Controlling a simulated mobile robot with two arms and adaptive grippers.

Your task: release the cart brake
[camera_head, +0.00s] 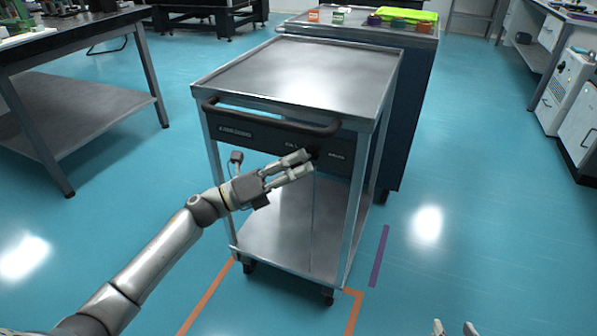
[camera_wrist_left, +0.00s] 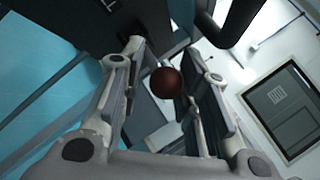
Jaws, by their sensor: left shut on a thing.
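The cart (camera_head: 300,75) is a grey metal trolley with an empty top and a lower shelf. A black push handle (camera_head: 270,120) runs across its near side, above a dark labelled panel (camera_head: 237,131). My left gripper (camera_head: 306,161) is at the right part of this panel, below the handle. In the left wrist view a dark red ball knob (camera_wrist_left: 166,82) sits between the two fingers of my left gripper (camera_wrist_left: 163,85), which is shut on it. The lever behind the knob is mostly hidden. My right gripper (camera_head: 455,328) shows only two spread fingertips at the bottom edge.
A dark blue cabinet (camera_head: 415,100) with coloured items on top stands right behind the cart. A table (camera_head: 60,45) is at the left. Orange floor tape (camera_head: 205,297) and purple tape (camera_head: 379,256) lie near the wheels. The floor to the right is clear.

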